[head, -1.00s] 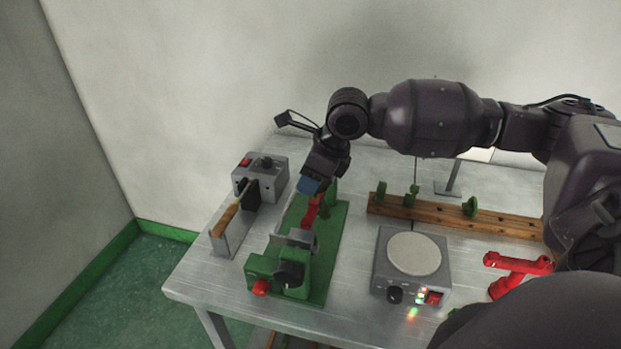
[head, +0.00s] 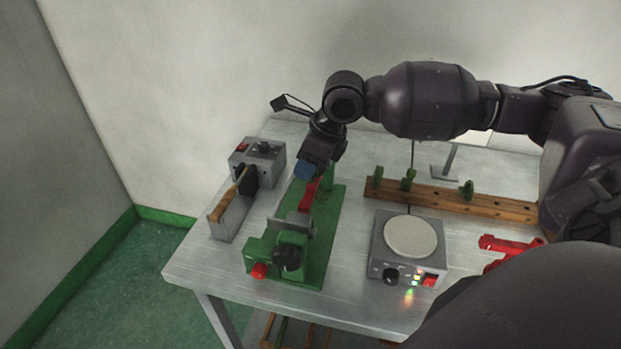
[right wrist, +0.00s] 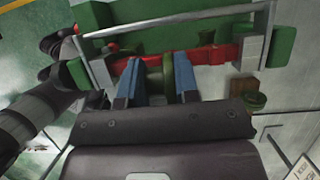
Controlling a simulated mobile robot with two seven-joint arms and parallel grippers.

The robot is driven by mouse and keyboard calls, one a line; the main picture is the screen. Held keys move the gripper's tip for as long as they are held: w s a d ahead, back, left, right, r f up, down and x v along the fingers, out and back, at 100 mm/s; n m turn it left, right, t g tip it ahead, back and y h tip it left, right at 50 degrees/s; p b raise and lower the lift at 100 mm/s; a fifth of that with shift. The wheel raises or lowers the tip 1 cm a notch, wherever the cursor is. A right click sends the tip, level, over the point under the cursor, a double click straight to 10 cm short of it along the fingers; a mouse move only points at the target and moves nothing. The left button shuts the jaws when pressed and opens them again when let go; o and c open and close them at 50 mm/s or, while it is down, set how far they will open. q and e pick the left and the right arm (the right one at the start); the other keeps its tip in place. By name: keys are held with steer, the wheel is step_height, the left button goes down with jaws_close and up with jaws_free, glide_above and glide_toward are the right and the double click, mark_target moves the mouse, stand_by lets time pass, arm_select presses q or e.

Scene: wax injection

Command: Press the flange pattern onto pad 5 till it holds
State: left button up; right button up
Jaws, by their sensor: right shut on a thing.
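My right gripper (head: 303,172) has blue fingertips and points down at the far part of the green fixture (head: 318,262). In the right wrist view the gripper (right wrist: 158,80) is shut on a green piece (right wrist: 157,76), apparently the flange pattern. A red bar (right wrist: 218,56) runs across the fixture just beyond the fingertips. It also shows in the head view (head: 308,195), below the gripper. The green piece overlaps the bar in the picture; whether they touch I cannot tell. No pad number is readable. My left gripper is not in view.
A grey unit (head: 262,152) with a wooden-handled tool (head: 222,205) stands left of the fixture. A hotplate (head: 410,237) with lit lamps is to the right. Behind it a wooden rack (head: 430,199) holds green pieces. A red part (head: 508,246) lies at the right.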

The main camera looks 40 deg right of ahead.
steer(key=shift+f, duration=0.2)
stand_by(0.4)
steer(key=shift+f, duration=0.25)
stand_by(1.1)
steer(key=shift+f, duration=0.1)
stand_by(0.6)
steer(key=o, duration=1.6)
steer(key=shift+c, duration=0.2)
